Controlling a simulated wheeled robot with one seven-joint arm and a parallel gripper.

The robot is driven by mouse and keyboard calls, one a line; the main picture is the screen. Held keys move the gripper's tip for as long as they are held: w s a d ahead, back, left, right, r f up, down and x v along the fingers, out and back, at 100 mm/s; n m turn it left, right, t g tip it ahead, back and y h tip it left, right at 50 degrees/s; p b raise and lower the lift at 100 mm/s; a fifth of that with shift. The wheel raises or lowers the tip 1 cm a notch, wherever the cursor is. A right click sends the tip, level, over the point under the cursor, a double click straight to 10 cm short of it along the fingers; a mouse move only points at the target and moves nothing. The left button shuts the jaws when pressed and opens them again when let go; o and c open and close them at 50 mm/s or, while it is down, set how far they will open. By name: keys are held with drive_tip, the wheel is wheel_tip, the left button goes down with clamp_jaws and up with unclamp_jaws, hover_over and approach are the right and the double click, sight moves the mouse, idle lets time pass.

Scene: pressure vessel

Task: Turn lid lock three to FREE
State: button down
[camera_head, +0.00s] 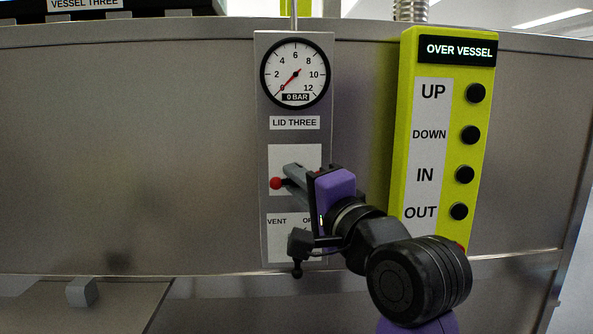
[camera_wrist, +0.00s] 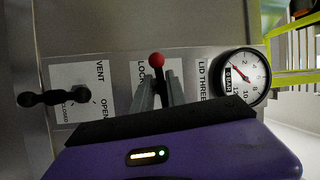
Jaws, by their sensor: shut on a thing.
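The lid lock three lever ends in a red ball (camera_head: 276,183), on the panel below the LID THREE label. The red ball also shows in the wrist view (camera_wrist: 156,60), right at the fingertips. My gripper (camera_head: 290,178) is shut on the lever beside the ball. Its two grey fingers (camera_wrist: 156,92) hide most of the lever and part of the white lock plate (camera_wrist: 176,75). Part of the word LOCK shows beside the fingers in the wrist view. The word FREE is hidden, so I cannot tell the lever's exact setting.
A gauge (camera_head: 295,74) above reads 0 BAR. Below the lock, a black vent handle (camera_head: 298,269) sits close under my gripper; it also shows in the wrist view (camera_wrist: 53,98). A yellow-green OVER VESSEL button box (camera_head: 407,120) stands at right. The wall at left is clear.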

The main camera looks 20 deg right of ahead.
drive_tip(key=r+n+p, duration=0.1)
drive_tip(key=p, duration=0.1)
drive_tip(key=n+g+p, duration=0.1)
drive_tip(key=p, duration=0.1)
drive_tip(key=shift+r+n+p, duration=0.3)
drive_tip(key=shift+r, duration=0.05)
drive_tip(key=n+g+p, duration=0.1)
drive_tip(key=n+p, duration=0.1)
drive_tip(key=p, duration=0.2)
drive_tip(key=n+g+p, duration=0.1)
drive_tip(key=n+p, duration=0.1)
drive_tip(key=p, duration=0.3)
drive_tip(key=n+g+h+p, duration=0.1)
drive_tip(key=n+p, duration=0.2)
drive_tip(key=p, duration=0.2)
drive_tip(key=shift+a, duration=0.1)
drive_tip(key=n+h+p, duration=0.1)
drive_tip(key=p, duration=0.1)
drive_tip(key=n+g+h+p, duration=0.1)
drive_tip(key=n+p, duration=0.1)
drive_tip(key=shift+a+f+p, duration=0.1)
drive_tip(key=shift+f+p, duration=0.2)
drive_tip(key=shift+f+n+g, duration=0.1)
drive_tip(key=shift+n+g, duration=0.2)
drive_tip(key=shift+f+p, duration=0.15)
drive_tip(key=shift+p, duration=0.2)
drive_tip(key=c, duration=1.5)
unclamp_jaws()
drive_tip(key=shift+o, duration=0.2)
